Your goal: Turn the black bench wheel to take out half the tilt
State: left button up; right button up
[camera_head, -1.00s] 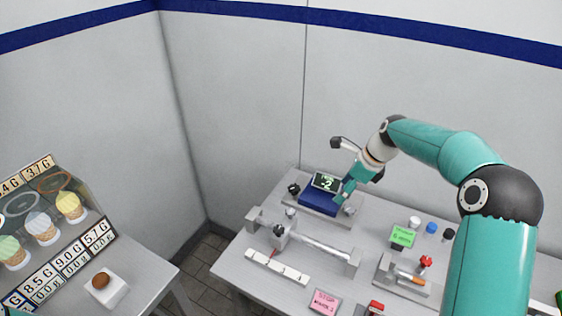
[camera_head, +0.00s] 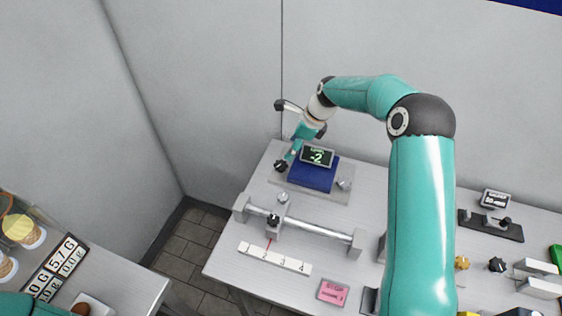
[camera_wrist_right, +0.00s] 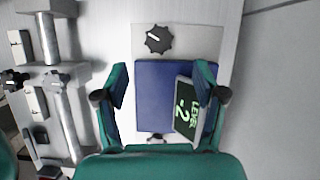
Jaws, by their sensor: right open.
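The black bench wheel (camera_head: 281,166) is a ridged black knob with a white pointer mark. It sits at the left end of a grey plate beside a blue block (camera_head: 312,176). A small display (camera_head: 317,156) on the block reads -2. In the right wrist view, the wheel (camera_wrist_right: 159,39) lies beyond the blue block (camera_wrist_right: 155,95), and the display (camera_wrist_right: 187,108) reads LEVEL -2. My right gripper (camera_head: 293,152) is above the plate near the wheel. Its open fingers (camera_wrist_right: 162,70) are apart with nothing between them. My left gripper is out of view.
A rail with a slider (camera_head: 315,230) and a numbered white scale (camera_head: 274,259) stand in front of the plate. A pink card (camera_head: 333,292) lies nearer. A silver knob (camera_head: 344,184) is at the plate's right end. The wall is close behind.

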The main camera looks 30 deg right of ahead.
aim_at(282, 164)
jog(key=b+x, duration=0.1)
jog(key=x, duration=0.6)
jog(key=shift+f, duration=0.45)
jog(key=shift+a+f, duration=0.2)
jog(key=shift+f, duration=0.15)
jog(key=c, duration=1.1)
jog(key=shift+w+b, duration=0.1)
jog(key=shift+b, duration=0.2)
jog(key=shift+c, duration=0.2)
